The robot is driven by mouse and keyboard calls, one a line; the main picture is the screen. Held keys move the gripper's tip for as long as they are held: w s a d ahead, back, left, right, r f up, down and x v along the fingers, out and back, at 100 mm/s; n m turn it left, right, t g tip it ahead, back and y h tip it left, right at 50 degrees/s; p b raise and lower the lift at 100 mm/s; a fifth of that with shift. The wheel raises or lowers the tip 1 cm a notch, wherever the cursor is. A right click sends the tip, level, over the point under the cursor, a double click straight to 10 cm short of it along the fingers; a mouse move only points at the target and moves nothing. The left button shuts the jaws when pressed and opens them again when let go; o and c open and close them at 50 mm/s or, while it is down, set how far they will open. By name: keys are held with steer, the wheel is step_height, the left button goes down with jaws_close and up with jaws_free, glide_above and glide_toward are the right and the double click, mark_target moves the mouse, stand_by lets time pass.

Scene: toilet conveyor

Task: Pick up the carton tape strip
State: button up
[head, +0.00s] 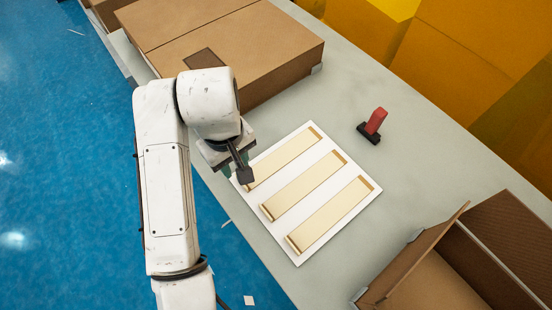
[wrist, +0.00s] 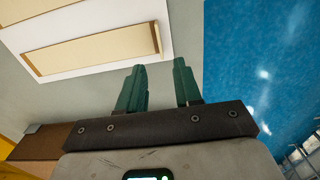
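Several views of the carton tape strips: in the head view three long tan strips, a left one (head: 286,157), a middle one (head: 305,185) and a right one (head: 331,215), lie side by side on a white board (head: 297,259). Each has a darker band at its ends. My gripper (head: 240,174) is above the board's left edge, by the near end of the left strip and partly covering it. In the wrist view a strip (wrist: 95,50) lies beyond the green fingers (wrist: 160,66), which are apart with nothing between them. One finger is mostly hidden in the head view.
The board lies on a grey conveyor surface (head: 405,160). A closed carton (head: 255,50) stands behind, an open carton (head: 430,285) at lower right. A red and black tool (head: 374,123) stands right of the board. Blue floor (head: 70,170) is at left.

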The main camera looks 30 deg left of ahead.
step_height(320, 180, down, 6)
steer(key=shift+s+r, duration=0.15)
stand_by(0.3)
jaws_close()
